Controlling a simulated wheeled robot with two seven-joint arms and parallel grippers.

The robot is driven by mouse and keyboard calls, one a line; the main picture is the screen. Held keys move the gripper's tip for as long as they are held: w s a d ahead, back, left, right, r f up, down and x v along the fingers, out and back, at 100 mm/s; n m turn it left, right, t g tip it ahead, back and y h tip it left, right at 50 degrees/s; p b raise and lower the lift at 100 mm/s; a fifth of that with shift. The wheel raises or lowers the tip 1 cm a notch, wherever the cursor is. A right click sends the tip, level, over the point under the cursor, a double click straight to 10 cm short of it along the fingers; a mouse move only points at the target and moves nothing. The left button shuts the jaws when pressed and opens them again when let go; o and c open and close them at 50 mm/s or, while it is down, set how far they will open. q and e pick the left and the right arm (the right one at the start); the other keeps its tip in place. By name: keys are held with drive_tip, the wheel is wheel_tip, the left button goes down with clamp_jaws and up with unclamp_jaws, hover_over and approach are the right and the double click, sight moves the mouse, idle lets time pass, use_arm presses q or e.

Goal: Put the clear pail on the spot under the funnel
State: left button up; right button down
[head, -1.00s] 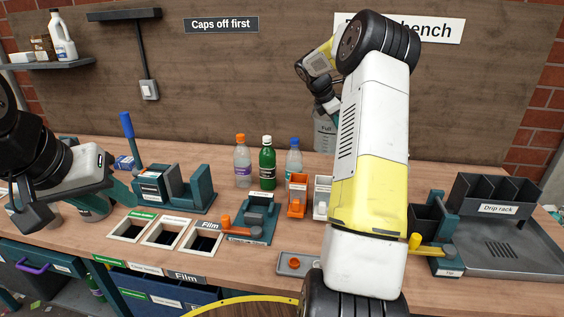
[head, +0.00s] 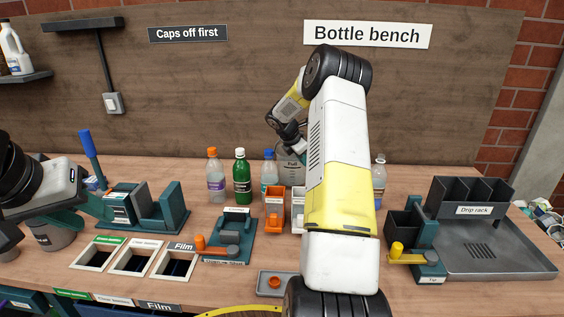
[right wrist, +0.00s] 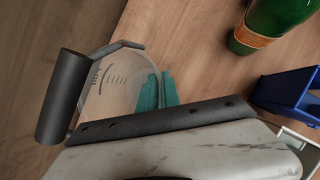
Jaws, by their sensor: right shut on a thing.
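The clear pail (head: 291,174), with dark markings, is at the back of the bench in the head view, partly behind my right arm. My right gripper (head: 300,149) is shut on it. In the right wrist view the pail (right wrist: 118,72) shows a dark bar handle, and the teal fingers of my right gripper (right wrist: 158,92) are at its side. Whether its base touches the bench is hidden. My left gripper (head: 75,214) is at the left edge, in front of a grey container; its finger gap is unclear. I cannot make out the funnel or the spot under it.
Bottles, including a green one (head: 242,178), stand left of the pail. Orange (head: 275,208) and white bins are in front. A drip rack (head: 470,204) and its tray (head: 500,262) are at right. Labelled openings (head: 135,258) are at front left. A blue object (right wrist: 288,95) shows in the wrist view.

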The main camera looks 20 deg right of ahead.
drive_tip(key=shift+f, duration=1)
drive_tip(key=c, duration=1.6)
unclamp_jaws()
drive_tip(key=shift+f, duration=0.1)
drive_tip(key=shift+o, duration=0.2)
